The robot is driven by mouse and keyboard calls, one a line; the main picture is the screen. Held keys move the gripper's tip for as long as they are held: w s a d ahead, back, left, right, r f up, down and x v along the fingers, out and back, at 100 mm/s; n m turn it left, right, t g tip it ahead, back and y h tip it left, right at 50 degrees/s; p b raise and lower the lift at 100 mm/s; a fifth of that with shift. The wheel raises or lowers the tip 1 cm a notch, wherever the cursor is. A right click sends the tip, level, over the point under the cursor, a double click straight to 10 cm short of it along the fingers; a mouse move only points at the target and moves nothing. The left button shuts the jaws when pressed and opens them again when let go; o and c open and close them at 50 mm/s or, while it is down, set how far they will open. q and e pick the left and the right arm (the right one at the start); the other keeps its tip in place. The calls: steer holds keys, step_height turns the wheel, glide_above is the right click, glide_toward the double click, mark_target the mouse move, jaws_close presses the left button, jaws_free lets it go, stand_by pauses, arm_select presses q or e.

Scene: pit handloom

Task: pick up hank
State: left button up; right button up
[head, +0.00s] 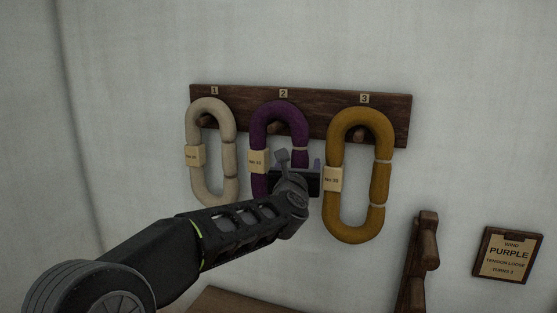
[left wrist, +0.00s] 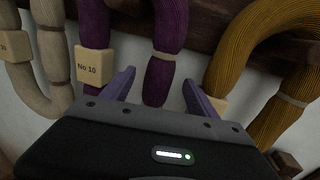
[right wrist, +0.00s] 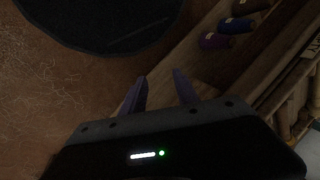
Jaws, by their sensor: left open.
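Three hanks hang on a dark wooden rack on the wall: a cream hank (head: 230,150) under number 1, a purple hank (head: 281,111) under number 2, and a mustard hank (head: 342,224) under number 3. My left gripper (head: 300,159) is in front of the purple hank and hides its lower right part. In the left wrist view the left gripper (left wrist: 157,90) is open, and the right strand of the purple hank (left wrist: 165,75) shows between its fingers. Whether they touch it I cannot tell. My right gripper (right wrist: 160,88) is open and empty.
The rack board (head: 391,120) runs behind the hanks. A clipboard card (head: 508,254) reading PURPLE hangs at lower right. The right wrist view shows coloured spools (right wrist: 237,26) and a dark round shape (right wrist: 95,20).

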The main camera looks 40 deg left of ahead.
arm_select(q)
steer(key=p+x, duration=0.1)
steer(key=x, duration=0.3)
steer(key=shift+s+f, duration=0.1)
stand_by(0.4)
jaws_close()
stand_by(0.6)
